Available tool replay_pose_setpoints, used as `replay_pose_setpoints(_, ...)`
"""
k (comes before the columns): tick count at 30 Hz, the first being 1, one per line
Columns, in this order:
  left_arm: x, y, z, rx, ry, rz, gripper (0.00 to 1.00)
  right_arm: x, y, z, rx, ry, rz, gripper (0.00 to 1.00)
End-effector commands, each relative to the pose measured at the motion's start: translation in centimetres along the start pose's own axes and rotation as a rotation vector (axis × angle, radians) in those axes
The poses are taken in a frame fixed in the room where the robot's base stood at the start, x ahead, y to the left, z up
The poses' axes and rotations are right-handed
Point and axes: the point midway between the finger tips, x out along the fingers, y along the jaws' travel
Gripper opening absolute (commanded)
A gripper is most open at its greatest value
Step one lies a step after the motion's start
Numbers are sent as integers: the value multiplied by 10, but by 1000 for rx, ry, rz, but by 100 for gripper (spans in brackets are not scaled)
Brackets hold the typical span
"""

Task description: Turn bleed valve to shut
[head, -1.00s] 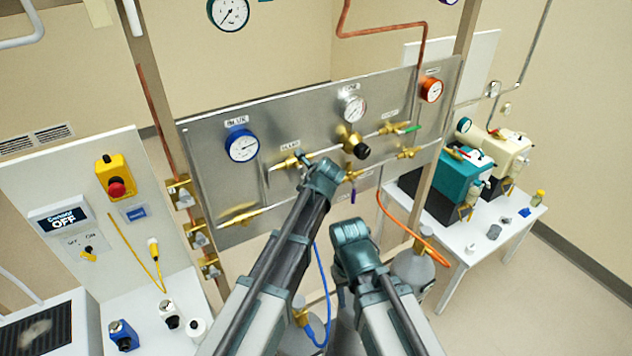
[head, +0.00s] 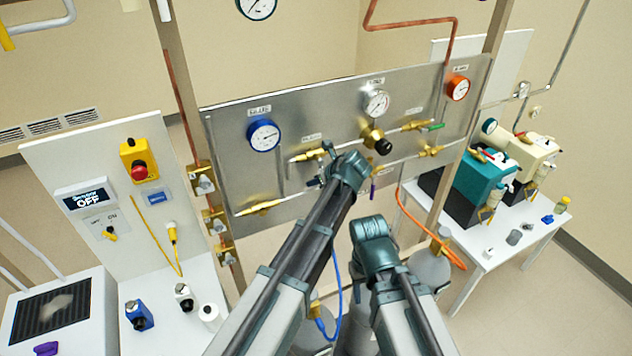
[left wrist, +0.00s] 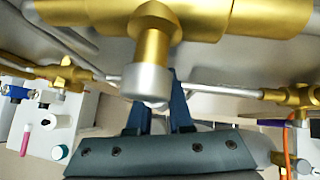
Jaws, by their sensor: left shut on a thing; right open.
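The valve at my left gripper has a brass body (head: 304,156) on the panel's pipe, below a small label I cannot read clearly. In the left wrist view its brass body (left wrist: 205,18) fills the top, with a silver round cap (left wrist: 147,80) on its stem. My left gripper (head: 328,158) is at this valve; its dark blue fingers (left wrist: 162,115) reach up just behind the cap and are shut on the valve's handle, which the cap and fingers mostly hide. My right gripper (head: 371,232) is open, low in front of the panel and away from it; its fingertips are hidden.
The metal panel (head: 225,160) carries a blue gauge (head: 264,136), a white gauge (head: 377,103), an orange gauge (head: 458,88), a brass regulator (head: 373,135) and a green-handled valve (head: 434,126). Pumps (head: 480,180) stand on a table at right. An orange hose (head: 405,217) hangs below the panel.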

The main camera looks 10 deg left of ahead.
Motion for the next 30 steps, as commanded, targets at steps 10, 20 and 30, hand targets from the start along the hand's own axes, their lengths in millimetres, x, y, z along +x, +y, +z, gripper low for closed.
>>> replay_pose_setpoints(10, 0, 1, -1, 0, 1, 2, 48, 0, 0, 0, 0, 0, 0, 50)
replay_pose_setpoints(20, -2, 1, 1, 0, 0, 1, 48, -2, 0, 0, 0, 0, 0, 50)
replay_pose_setpoints(30, -34, 8, 12, -4, 0, 5, 48, -32, 3, 2, -2, -1, 0, 50)
